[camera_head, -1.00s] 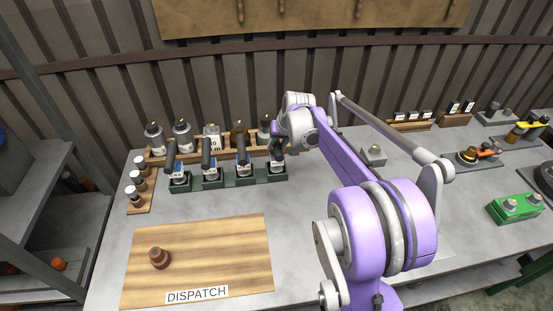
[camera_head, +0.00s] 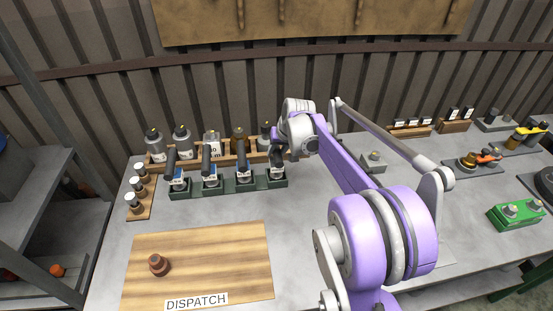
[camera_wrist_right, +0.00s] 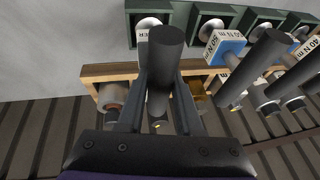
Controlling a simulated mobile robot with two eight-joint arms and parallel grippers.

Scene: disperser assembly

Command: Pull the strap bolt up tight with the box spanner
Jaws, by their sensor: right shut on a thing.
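My right gripper (camera_wrist_right: 160,76) is shut on the dark round handle of a tool (camera_wrist_right: 166,48), which I take to be the box spanner. The end of its white label reads "ER". The handle stands between the fingers, over the end slot of the green rack (camera_wrist_right: 138,14). In the head view, my right gripper (camera_head: 280,152) is at the right end of this rack, partly hidden by my wrist. I cannot pick out the strap bolt. An orange part (camera_head: 487,158) sits on a dark plate at the right. My left gripper is not in view.
Other dark-handled tools (camera_head: 207,160) stand in the rack, close to the held one. A wooden rack (camera_head: 157,164) of bottles is behind them. The wooden DISPATCH board (camera_head: 225,255) carries a brown part (camera_head: 158,264). A green box (camera_head: 514,213) is at the right.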

